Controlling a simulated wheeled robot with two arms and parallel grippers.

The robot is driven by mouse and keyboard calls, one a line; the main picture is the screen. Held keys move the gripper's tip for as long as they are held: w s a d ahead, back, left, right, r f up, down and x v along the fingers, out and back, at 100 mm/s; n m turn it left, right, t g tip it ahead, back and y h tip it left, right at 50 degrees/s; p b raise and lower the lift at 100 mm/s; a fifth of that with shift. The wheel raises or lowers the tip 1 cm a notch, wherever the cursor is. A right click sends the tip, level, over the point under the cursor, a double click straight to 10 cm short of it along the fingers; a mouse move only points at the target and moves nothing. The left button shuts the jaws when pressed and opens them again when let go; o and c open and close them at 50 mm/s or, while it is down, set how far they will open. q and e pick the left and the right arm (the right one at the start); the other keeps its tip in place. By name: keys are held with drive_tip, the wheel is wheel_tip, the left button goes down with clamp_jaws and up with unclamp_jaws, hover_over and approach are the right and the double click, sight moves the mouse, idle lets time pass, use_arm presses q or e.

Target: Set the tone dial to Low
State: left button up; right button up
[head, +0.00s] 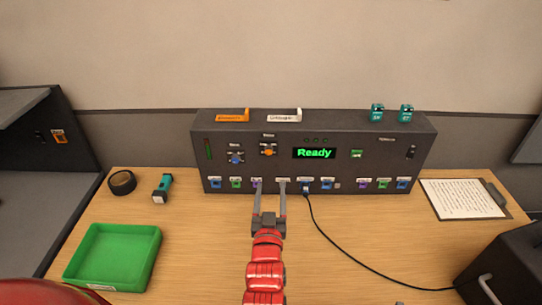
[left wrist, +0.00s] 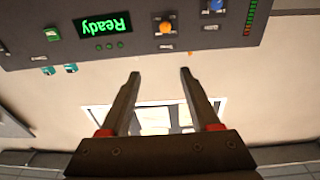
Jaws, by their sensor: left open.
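The dark console (head: 300,130) stands at the back of the table. It has a blue dial (head: 236,158) and, to the right of that, an orange dial (head: 268,152); small labels sit around both, too small to read, so I cannot tell which is tone. In the left wrist view, upside down, the orange dial (left wrist: 166,27) and the blue dial (left wrist: 215,5) show above the fingertips. My left gripper (head: 270,192) is open and empty in front of the console's lower edge, below the orange dial; it also shows in the wrist view (left wrist: 160,74). My right gripper is not in view.
A lit "Ready" display (head: 314,153) is right of the dials. Coloured ports line the console's bottom, one with a black cable (head: 335,243). A green tray (head: 112,256), flashlight (head: 162,188), tape roll (head: 122,182) and clipboard (head: 462,198) lie on the table.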

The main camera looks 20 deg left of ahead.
use_arm(q)
drive_tip(key=f+g, duration=0.1)
drive_tip(key=f, duration=0.1)
drive_tip(key=p, duration=0.3)
approach(269, 152)
drive_tip(key=w, duration=0.2)
drive_tip(key=shift+n, duration=0.3)
drive_tip(key=x, duration=0.2)
drive_tip(key=a+b+x, duration=0.1)
drive_tip(key=x, duration=0.2)
drive_tip(key=shift+w+a, duration=0.1)
drive_tip(key=shift+w, duration=0.6)
drive_tip(key=shift+r, duration=0.1)
clamp_jaws()
